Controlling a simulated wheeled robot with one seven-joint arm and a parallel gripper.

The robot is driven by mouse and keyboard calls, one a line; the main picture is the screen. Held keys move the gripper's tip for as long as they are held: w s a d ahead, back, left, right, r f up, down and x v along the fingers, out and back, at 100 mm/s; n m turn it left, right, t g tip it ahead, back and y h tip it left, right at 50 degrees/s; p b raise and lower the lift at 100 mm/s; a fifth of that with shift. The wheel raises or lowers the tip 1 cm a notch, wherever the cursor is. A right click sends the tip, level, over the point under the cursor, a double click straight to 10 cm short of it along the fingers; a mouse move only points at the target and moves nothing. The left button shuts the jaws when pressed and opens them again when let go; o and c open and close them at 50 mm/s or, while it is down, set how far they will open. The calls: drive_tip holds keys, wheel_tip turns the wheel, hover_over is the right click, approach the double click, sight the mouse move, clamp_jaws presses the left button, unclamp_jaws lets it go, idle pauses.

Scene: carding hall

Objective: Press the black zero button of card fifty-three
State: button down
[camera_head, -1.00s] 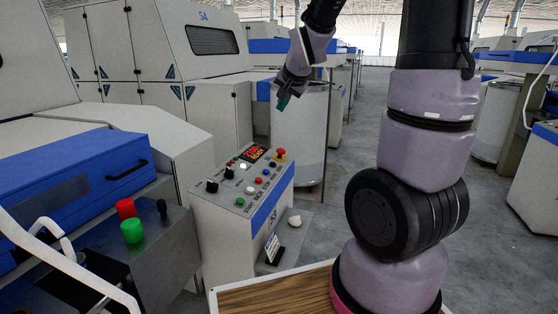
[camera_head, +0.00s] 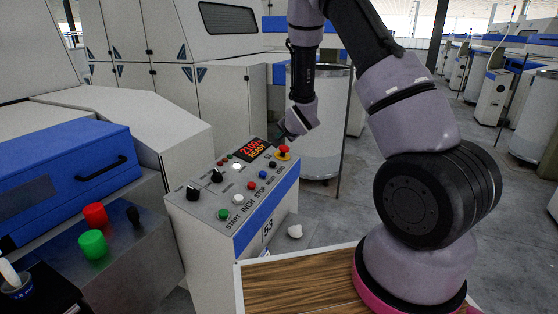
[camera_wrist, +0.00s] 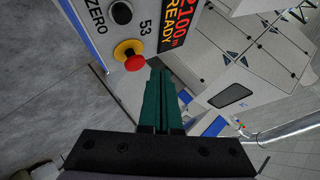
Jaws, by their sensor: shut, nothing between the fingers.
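The control panel of card fifty-three (camera_head: 212,202) stands left of my arm, with "53" on its side. Its black zero button (camera_head: 273,164) is at the far end of the front button row, beside the red mushroom stop button (camera_head: 283,151). In the wrist view the black button (camera_wrist: 121,12) is at the top edge by the label "ZERO", with the red mushroom button (camera_wrist: 133,62) on a yellow base below it. My gripper (camera_head: 284,134) is over the panel's far end, apart from the black button. Its green fingers (camera_wrist: 160,74) are shut and empty, close beside the red mushroom button.
The display (camera_head: 252,149) reads 2100 and READY. Green, white, red and blue buttons share the row, and two black knobs (camera_head: 193,193) sit behind. A grey can (camera_head: 318,120) stands beyond the panel. The aisle at right is clear.

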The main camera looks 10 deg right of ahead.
sight(273, 164)
drive_tip(key=shift+w+f, duration=0.2)
drive_tip(key=shift+f, duration=0.05)
drive_tip(key=shift+d, duration=0.1)
drive_tip(key=shift+w+a+f, duration=0.2)
drive_tip(key=shift+a+f, duration=0.1)
drive_tip(key=shift+f, duration=1.1)
drive_tip(key=shift+w+a+f, duration=0.25)
drive_tip(key=shift+a+f, duration=0.05)
drive_tip(key=shift+f, duration=1.15)
drive_tip(key=shift+w+a+f, duration=0.2)
drive_tip(key=shift+a+f, duration=0.1)
drive_tip(key=shift+f, duration=1.1)
drive_tip(key=shift+f, duration=0.1)
drive_tip(key=shift+a+f, duration=0.1)
drive_tip(key=shift+f, duration=0.2)
drive_tip(key=shift+w+a+f, duration=0.1)
drive_tip(key=shift+f, duration=0.35)
drive_tip(key=shift+r, duration=0.85)
drive_tip(key=shift+d+r, duration=0.1)
drive_tip(key=shift+d, duration=0.1)
